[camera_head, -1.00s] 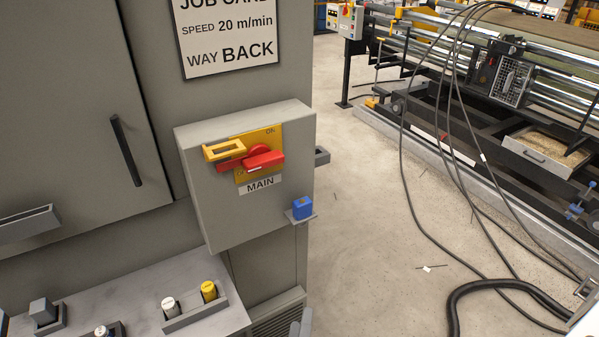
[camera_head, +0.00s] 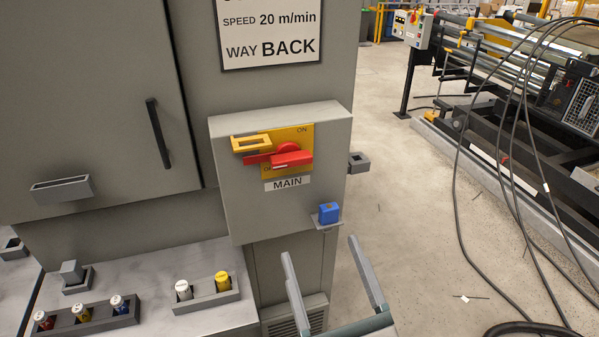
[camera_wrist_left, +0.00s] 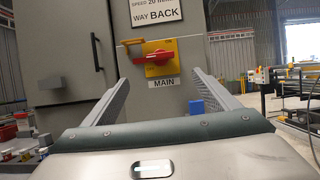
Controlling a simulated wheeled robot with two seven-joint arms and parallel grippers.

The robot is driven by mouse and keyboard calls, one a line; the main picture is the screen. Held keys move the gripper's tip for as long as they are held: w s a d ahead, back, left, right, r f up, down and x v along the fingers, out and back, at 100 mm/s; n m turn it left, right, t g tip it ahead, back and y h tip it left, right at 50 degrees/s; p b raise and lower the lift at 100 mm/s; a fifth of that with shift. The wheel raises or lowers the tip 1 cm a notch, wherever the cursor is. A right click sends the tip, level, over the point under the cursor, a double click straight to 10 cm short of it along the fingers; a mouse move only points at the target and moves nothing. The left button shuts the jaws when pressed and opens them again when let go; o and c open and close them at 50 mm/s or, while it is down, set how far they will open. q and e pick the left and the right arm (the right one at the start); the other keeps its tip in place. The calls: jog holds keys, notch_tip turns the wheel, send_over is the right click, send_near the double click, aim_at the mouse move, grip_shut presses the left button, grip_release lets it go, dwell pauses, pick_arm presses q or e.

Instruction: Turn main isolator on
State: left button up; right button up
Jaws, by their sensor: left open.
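The main isolator is a red rotary handle (camera_head: 292,159) on a yellow plate (camera_head: 301,136) on a grey box, above a label reading MAIN. The handle lies roughly horizontal; ON is printed at the plate's upper right. A yellow hasp-like piece (camera_head: 251,143) sits at the plate's upper left, with a red part under it. In the left wrist view the red handle (camera_wrist_left: 152,57) shows ahead, between the fingers. My left gripper (camera_head: 322,247) is open and empty, below and in front of the box, touching nothing visible. My right gripper is not in view.
A blue block (camera_head: 329,212) sits on a small ledge at the box's lower right. A grey bench (camera_head: 200,318) below holds white, yellow, red and blue capped cylinders. A cabinet handle (camera_head: 158,133) is at left. Floor to the right is open, with loose cables (camera_head: 462,220).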

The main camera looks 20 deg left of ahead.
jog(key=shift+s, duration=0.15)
pick_arm(q)
jog(key=p, duration=0.3)
send_near(293, 167)
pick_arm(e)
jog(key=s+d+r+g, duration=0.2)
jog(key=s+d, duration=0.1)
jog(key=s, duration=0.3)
pick_arm(q)
jog(key=p+x, duration=0.2)
jog(key=x, duration=0.1)
jog(key=p+x, duration=0.2)
jog(key=x, duration=0.2)
jog(key=shift+s+r+p, duration=0.1)
jog(key=shift+r+p, duration=0.1)
jog(key=shift+p, duration=0.15)
jog(key=shift+x, duration=0.75)
jog(key=shift+f, duration=0.1)
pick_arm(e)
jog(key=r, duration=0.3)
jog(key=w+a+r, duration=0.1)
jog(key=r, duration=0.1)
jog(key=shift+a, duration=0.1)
pick_arm(q)
jog(key=shift+c, duration=0.3)
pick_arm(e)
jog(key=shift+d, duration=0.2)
